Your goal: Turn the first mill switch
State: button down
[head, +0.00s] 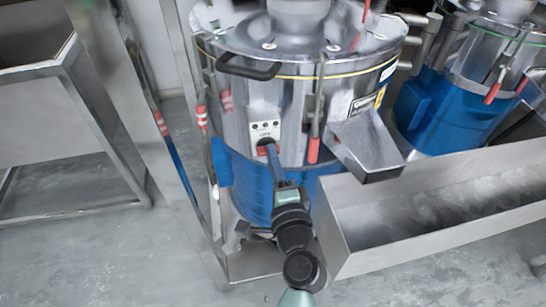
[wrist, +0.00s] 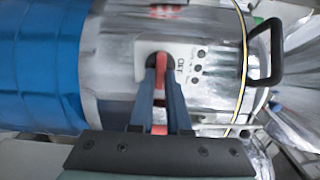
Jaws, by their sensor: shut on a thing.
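The first mill (head: 300,95) is a shiny steel drum with a blue lower part. A white switch panel (head: 265,129) with several dark round spots sits on its front; the panel also shows in the wrist view (wrist: 190,62). The red switch (wrist: 160,66) lies between the fingers of my gripper (wrist: 160,66), which is shut on it. In the head view my gripper (head: 267,149) reaches up to the lower part of the panel. The fingers hide much of the switch there, and its exact turn angle is hard to tell.
A metal spout (head: 366,145) sticks out right of the panel, above a long steel trough (head: 440,205). A second blue and steel mill (head: 450,105) stands at the right. A red-ended lever (head: 314,150) hangs close beside the panel. A steel post stands left.

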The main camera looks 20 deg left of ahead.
jog(key=shift+f, duration=0.15)
jog(key=c, duration=0.9)
grip_release()
jog(key=b+v, duration=0.1)
jog(key=v, duration=1.2)
